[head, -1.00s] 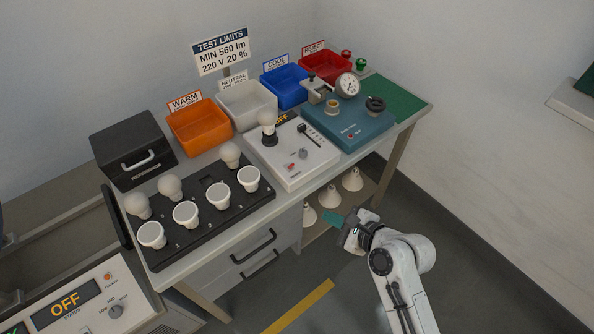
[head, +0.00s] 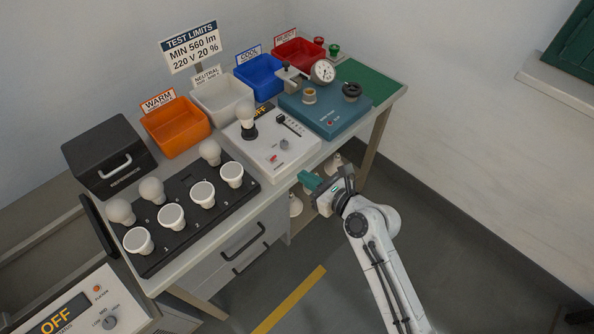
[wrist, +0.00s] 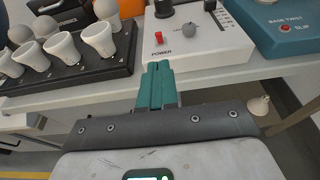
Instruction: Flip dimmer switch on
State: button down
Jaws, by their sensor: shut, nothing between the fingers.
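The white dimmer box (head: 298,152) stands on the bench with a bulb upright in its socket (head: 249,131) and a dark display (head: 263,111) lit in amber. On its top are a black slider (head: 281,119), a grey knob (head: 284,144) and a small red switch (head: 274,158). In the wrist view the red switch (wrist: 159,38) sits above the word POWER, left of the grey knob (wrist: 188,32). My gripper (head: 308,180) has teal fingers, shut and empty, in front of the bench edge, apart from the box. In the wrist view the fingers (wrist: 158,72) point at the box's front, below the switch.
A black bulb rack (head: 178,240) with several bulbs stands left of the box; a blue tester (head: 340,118) stands right. Coloured bins, such as the orange one (head: 172,142), line the back. The floor in front is open.

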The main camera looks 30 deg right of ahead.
aim_at(273, 158)
jog(key=x, duration=0.9)
jog(key=shift+w, duration=0.1)
